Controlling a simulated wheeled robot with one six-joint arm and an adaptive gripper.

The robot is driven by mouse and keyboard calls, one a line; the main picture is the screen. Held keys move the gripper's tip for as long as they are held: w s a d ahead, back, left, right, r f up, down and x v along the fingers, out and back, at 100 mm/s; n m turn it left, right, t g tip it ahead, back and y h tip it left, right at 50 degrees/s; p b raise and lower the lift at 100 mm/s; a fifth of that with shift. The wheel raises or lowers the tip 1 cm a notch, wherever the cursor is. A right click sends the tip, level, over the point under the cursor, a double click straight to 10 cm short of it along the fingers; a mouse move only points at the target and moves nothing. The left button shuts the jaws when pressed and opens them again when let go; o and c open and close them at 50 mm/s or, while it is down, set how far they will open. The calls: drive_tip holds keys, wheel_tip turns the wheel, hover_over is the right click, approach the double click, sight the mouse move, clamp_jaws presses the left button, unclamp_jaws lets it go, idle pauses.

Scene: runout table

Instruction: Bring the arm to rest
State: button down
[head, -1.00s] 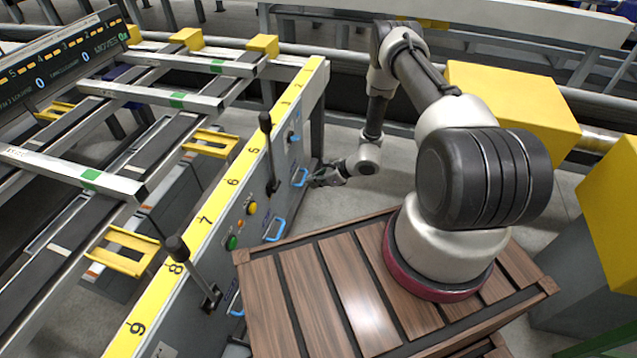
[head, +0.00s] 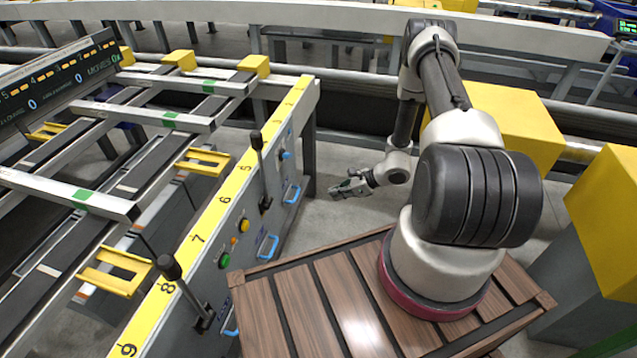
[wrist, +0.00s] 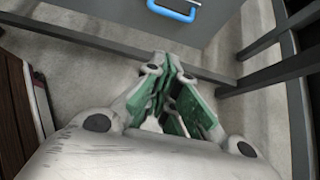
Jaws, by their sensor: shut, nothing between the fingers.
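My gripper (head: 349,187) hangs in the air beyond the far left edge of my wooden deck, over the grey floor. It points left toward the side panel of the runout table (head: 245,205) and is apart from it. In the wrist view my gripper (wrist: 172,88) shows its green-padded fingers, closed with no object held. The arm rises from its base on the deck, bends over at the top and comes down to the wrist.
The table's panel carries black levers (head: 262,170), a yellow button (head: 244,225), a green button (head: 223,262) and blue handles (head: 268,246). A yellow block (head: 505,125) stands behind the arm. Another yellow block (head: 608,215) is at the right. Floor between gripper and panel is clear.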

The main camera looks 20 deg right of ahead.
drive_tip(key=s+a+r+n+g+y, duration=0.2)
drive_tip(key=s+r+n+g, duration=0.35)
drive_tip(key=s, duration=0.55)
drive_tip(key=s+d+r+n+t+h, duration=0.1)
drive_tip(key=s+r+n+h, duration=0.2)
drive_tip(key=r, duration=1.3)
drive_tip(key=s+d+r+n+t+h, duration=0.1)
drive_tip(key=s+r+n, duration=0.7)
drive_tip(key=r, duration=0.9)
drive_tip(key=s+d+r+n+t+h, duration=0.2)
drive_tip(key=s+r+n+h, duration=0.3)
drive_tip(key=r, duration=1.1)
drive_tip(key=n+h, duration=0.1)
drive_tip(key=n, duration=0.2)
drive_tip(key=shift+s+d+r, duration=0.2)
drive_tip(key=shift+s+r, duration=0.2)
drive_tip(key=shift+n, duration=0.25)
